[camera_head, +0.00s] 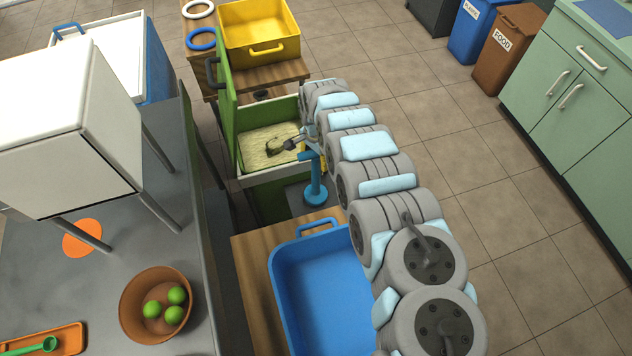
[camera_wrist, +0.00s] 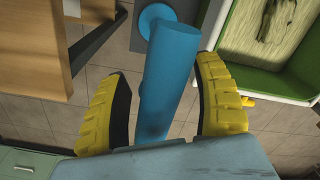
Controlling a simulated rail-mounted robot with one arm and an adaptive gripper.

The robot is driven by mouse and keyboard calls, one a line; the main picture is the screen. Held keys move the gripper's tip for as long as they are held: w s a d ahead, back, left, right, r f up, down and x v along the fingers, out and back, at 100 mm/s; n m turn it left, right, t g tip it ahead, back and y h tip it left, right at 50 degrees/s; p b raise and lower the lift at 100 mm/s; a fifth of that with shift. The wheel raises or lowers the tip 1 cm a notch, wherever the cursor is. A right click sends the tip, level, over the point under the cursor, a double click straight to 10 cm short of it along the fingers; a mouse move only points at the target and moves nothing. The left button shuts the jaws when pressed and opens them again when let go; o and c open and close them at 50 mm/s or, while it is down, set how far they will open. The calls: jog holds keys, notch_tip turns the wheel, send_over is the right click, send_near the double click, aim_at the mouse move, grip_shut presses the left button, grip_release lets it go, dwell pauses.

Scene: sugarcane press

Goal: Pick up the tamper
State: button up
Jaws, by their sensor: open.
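The tamper is blue, with a round flat foot and an upright stem. In the head view the tamper (camera_head: 316,182) stands beside the green press box, partly hidden by my arm near its top. In the wrist view the blue tamper (camera_wrist: 177,55) runs between the two yellow-padded fingers of my gripper (camera_wrist: 165,72), with its disc foot beyond. The fingers are open, one on each side of the blue handle, with visible gaps. Its near end is hidden behind the pale blue wrist part.
The green press box (camera_head: 239,180) holds pale fibrous matter and also shows in the wrist view (camera_wrist: 235,48). A blue tray (camera_head: 283,290) on a wooden table is nearer. A yellow bin (camera_head: 262,52) stands behind. A grey counter with a white cabinet (camera_head: 60,120) is left.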

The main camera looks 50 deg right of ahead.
aim_at(316, 176)
jog(key=shift+a+f+b, duration=0.1)
jog(key=shift+f+b, duration=0.6)
jog(key=shift+f, duration=1)
jog(key=shift+r, duration=0.1)
grip_shut()
